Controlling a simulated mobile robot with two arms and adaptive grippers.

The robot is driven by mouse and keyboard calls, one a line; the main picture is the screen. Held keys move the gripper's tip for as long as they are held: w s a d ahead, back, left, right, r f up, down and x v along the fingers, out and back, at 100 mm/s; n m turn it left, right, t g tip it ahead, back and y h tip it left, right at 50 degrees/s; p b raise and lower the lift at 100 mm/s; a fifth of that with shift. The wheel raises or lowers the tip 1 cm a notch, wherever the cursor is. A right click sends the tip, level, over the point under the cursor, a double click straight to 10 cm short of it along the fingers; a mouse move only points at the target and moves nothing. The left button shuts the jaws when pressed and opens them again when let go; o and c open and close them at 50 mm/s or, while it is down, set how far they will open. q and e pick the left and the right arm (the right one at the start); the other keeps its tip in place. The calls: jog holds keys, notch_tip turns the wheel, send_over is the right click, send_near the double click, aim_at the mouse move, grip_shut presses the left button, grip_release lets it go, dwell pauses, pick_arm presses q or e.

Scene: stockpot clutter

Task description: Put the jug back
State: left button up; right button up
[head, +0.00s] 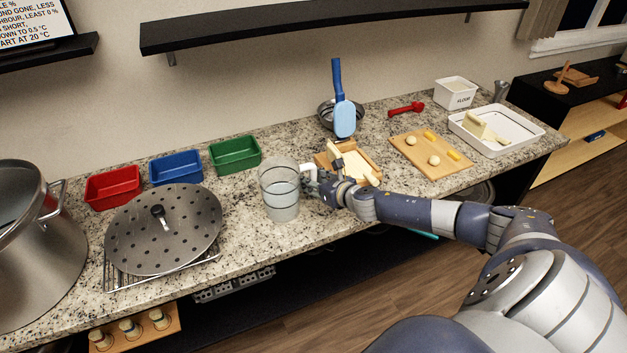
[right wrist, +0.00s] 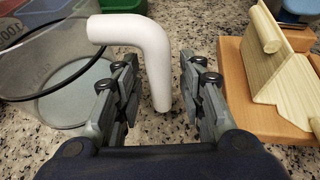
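The clear jug (head: 280,190) stands upright on the granite counter, with a white handle (head: 309,170) on its right side. In the right wrist view the jug's clear body (right wrist: 60,65) is at the left. Its white handle (right wrist: 150,60) hangs down between the fingers of my right gripper (right wrist: 160,95). The fingers are open, with a gap on both sides of the handle. In the head view my right gripper (head: 318,186) is just right of the jug. My left gripper is not in view.
A wooden tray (right wrist: 262,95) with a pale wooden piece lies close right of my gripper. A perforated lid (head: 150,235) on a rack and a steel pot (head: 30,260) stand at the left. Red (head: 113,188), blue (head: 176,168) and green (head: 235,155) bins line the back.

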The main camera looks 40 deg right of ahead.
jog(key=shift+r, duration=0.15)
jog(key=shift+s+r, duration=0.1)
jog(key=shift+s, duration=0.45)
jog(key=b+v, duration=0.1)
jog(key=v, duration=0.9)
jog(key=shift+s+r+b, duration=0.3)
jog(key=shift+b, duration=0.05)
jog(key=shift+a, duration=0.1)
